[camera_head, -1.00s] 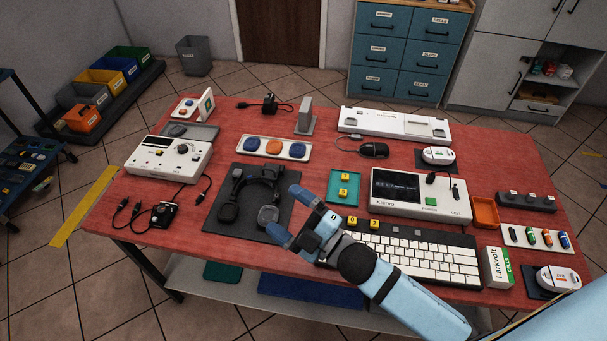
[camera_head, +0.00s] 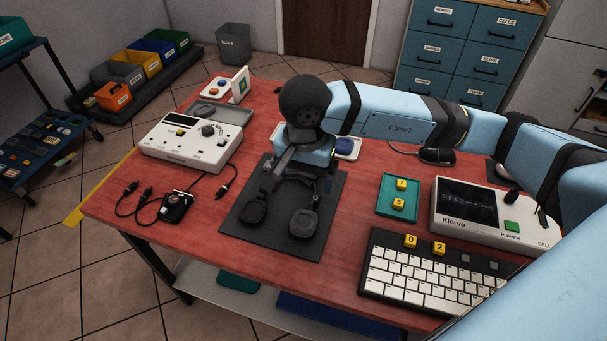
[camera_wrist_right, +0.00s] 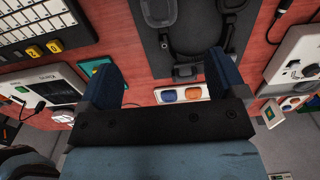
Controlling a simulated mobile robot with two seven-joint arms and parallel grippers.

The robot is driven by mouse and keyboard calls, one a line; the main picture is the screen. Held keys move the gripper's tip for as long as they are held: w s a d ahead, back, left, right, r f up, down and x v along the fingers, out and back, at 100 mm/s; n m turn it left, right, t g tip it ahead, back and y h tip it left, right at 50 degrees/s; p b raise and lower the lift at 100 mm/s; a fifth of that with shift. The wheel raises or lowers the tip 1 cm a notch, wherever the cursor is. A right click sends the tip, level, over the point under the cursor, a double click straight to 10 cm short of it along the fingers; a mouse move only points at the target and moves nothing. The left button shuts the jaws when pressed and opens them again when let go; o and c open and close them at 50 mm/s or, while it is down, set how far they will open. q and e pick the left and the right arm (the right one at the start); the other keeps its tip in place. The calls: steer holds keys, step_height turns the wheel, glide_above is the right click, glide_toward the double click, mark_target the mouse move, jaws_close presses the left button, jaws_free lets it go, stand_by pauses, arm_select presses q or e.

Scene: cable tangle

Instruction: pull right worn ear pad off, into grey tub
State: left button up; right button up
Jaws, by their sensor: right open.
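A dark headset lies on a black mat (camera_head: 235,215). Its left ear cup (camera_head: 254,209) and right ear cup (camera_head: 305,222) rest near the mat's front. In the right wrist view the right cup (camera_wrist_right: 158,12) appears at upper left, cut by the top edge. My right gripper (camera_head: 303,163) is over the headset's far part, behind the cups and apart from them; it hides most of the headband. In the wrist view its blue fingers (camera_wrist_right: 160,80) are wide apart with nothing between them. A shallow grey tray (camera_head: 230,116) lies at the back left. My left gripper is not in view.
A white device (camera_head: 192,143) and cabled plugs (camera_head: 174,207) are left of the mat. A teal tray (camera_head: 384,205), keyboard (camera_head: 420,278) and Kiervo unit (camera_head: 480,211) are to the right. A grey bin (camera_head: 234,44) stands on the floor behind.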

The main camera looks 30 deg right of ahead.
mark_target(304, 219)
step_height(304, 219, down, 14)
steer(key=shift+r+b, duration=0.2)
steer(key=shift+b, duration=0.1)
steer(key=shift+c, duration=0.4)
steer(key=c, duration=0.9)
